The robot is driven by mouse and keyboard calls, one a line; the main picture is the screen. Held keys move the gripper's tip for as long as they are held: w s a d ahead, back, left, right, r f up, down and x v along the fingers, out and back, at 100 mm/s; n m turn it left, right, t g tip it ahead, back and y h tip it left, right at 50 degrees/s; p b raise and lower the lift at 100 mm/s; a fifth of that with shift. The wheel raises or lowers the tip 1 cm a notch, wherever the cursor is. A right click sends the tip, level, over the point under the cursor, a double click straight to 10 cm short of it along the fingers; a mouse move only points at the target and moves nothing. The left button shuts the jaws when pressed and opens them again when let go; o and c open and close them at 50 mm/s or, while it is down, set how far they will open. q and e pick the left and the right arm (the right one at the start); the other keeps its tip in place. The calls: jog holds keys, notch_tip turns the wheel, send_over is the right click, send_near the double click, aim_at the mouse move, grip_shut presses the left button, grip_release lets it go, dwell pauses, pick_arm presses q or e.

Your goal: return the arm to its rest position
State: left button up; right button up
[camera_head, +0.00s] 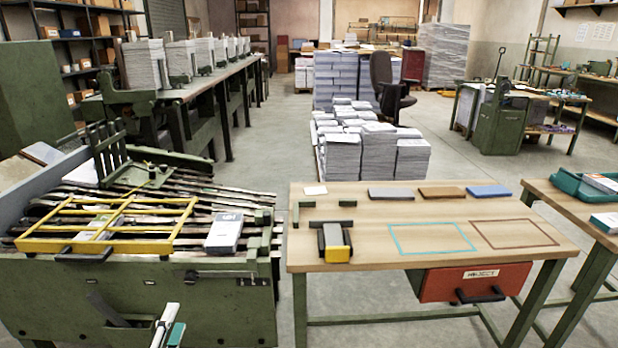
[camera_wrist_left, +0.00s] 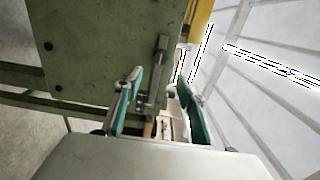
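My left gripper (camera_head: 168,325) shows at the bottom edge of the head view, in front of the green gathering machine (camera_head: 130,290). In the left wrist view my left gripper (camera_wrist_left: 162,85) has two teal-padded fingers standing apart, with nothing between them. Beyond the fingers there is a green machine panel (camera_wrist_left: 95,45) with a grey lever (camera_wrist_left: 158,70). My right gripper is in neither view.
The yellow frame (camera_head: 108,225) and a white booklet (camera_head: 224,232) lie on the machine. The wooden table (camera_head: 370,250) at right carries grey, brown and blue blocks, a black-and-yellow tool (camera_head: 335,243) and marked outlines. A red drawer (camera_head: 440,283) hangs below.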

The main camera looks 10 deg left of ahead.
pick_arm(q)
jog(key=s+d+f+n+g+h, duration=0.45)
jog(key=s+d+f, duration=0.25)
jog(key=s+d, duration=0.35)
jog(key=s+d+f+n+g+h, duration=0.3)
jog(key=s+d+f+n, duration=0.3)
jog(key=s+d, duration=0.5)
notch_tip(320, 180, up, 6)
jog(key=s+a+p, duration=0.1)
jog(key=a+p, duration=0.1)
jog(key=p, duration=1)
jog(key=shift+f+n+y+p, duration=0.2)
jog(key=shift+n+y+p, duration=0.15)
jog(key=shift+y, duration=0.1)
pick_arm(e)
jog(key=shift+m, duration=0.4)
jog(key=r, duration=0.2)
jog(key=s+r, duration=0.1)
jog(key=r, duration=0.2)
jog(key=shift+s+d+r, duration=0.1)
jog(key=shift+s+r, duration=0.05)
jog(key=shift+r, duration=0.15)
